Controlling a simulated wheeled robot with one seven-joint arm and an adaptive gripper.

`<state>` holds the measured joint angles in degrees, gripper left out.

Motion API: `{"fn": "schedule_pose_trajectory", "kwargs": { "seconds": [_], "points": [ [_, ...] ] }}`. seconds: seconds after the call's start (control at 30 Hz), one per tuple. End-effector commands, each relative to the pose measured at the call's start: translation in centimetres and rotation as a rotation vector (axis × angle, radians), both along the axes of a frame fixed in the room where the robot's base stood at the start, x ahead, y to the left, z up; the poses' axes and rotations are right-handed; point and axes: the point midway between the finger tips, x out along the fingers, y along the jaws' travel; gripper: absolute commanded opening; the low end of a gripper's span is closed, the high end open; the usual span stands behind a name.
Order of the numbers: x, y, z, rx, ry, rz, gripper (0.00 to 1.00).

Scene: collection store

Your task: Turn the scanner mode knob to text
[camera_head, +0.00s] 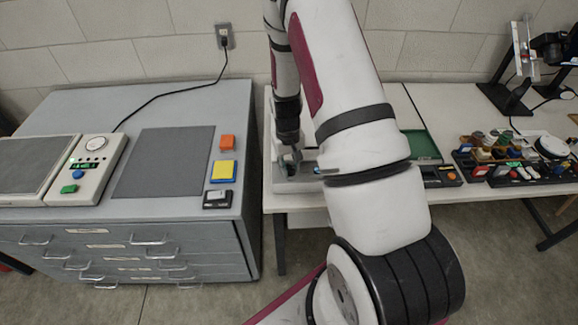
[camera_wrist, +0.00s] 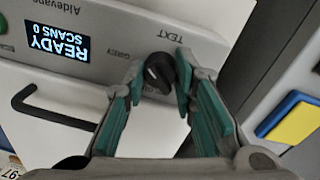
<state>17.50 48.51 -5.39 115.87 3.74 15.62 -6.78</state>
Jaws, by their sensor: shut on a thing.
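The scanner mode knob (camera_wrist: 158,70) is small, round and black with a pale mark on its face, in the wrist view. It sits on the scanner's grey front panel (camera_wrist: 120,45), between the printed words TEXT and GREY. I cannot tell for sure which word the mark points to. My gripper (camera_wrist: 160,78) has its fingers on either side of the knob and is shut on it. In the head view my gripper (camera_head: 290,160) is at the scanner on the light table; my arm hides much of the scanner, and the knob cannot be made out.
The scanner display (camera_wrist: 57,42) reads READY, SCANS 0, upside down. A black handle (camera_wrist: 45,105) is beside it. In the head view, a grey drawer cabinet (camera_head: 75,108) stands left, with a control box (camera_head: 88,170). Racks of small items (camera_head: 495,160) stand on the table at right.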

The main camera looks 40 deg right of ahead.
Motion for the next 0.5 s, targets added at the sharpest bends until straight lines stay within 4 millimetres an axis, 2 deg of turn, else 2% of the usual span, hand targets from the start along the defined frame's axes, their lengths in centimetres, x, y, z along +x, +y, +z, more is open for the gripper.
{"fn": "schedule_pose_trajectory", "kwargs": {
  "seconds": [0.5],
  "points": [
    [0.18, 0.04, -0.14, 0.0, 0.0, -0.486, 0.0]
  ]
}}
